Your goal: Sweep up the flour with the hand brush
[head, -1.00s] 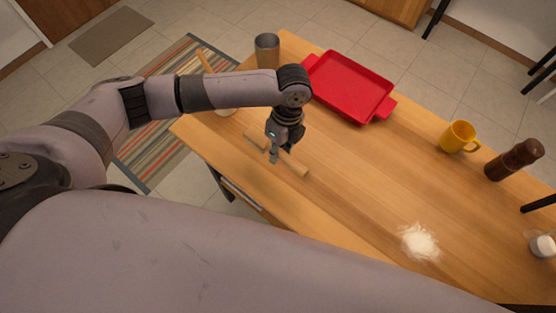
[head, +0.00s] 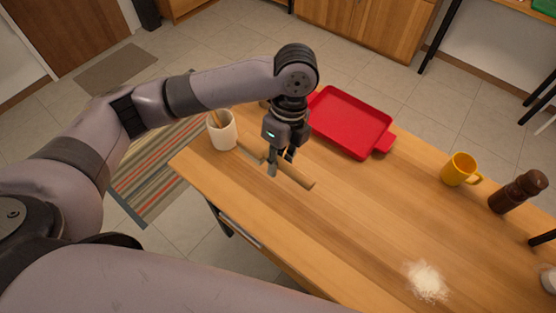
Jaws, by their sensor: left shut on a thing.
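The flour (head: 428,282) is a small white heap on the wooden table, near its front edge at the lower right. My left gripper (head: 280,168) is shut on a wooden rod-like thing, which looks like the hand brush (head: 298,178). Its handle end points to the lower right, and its other end shows left of the fingers. The gripper hides its middle, and I cannot make out bristles. It appears to be held slightly above the table, well left of the flour. My right gripper is not in view.
A red tray (head: 350,123) lies at the back of the table (head: 350,215). A yellow mug (head: 459,169) and a brown pepper mill (head: 517,192) stand at the right. A cream crock (head: 222,131) stands at the left corner. The table between brush and flour is clear.

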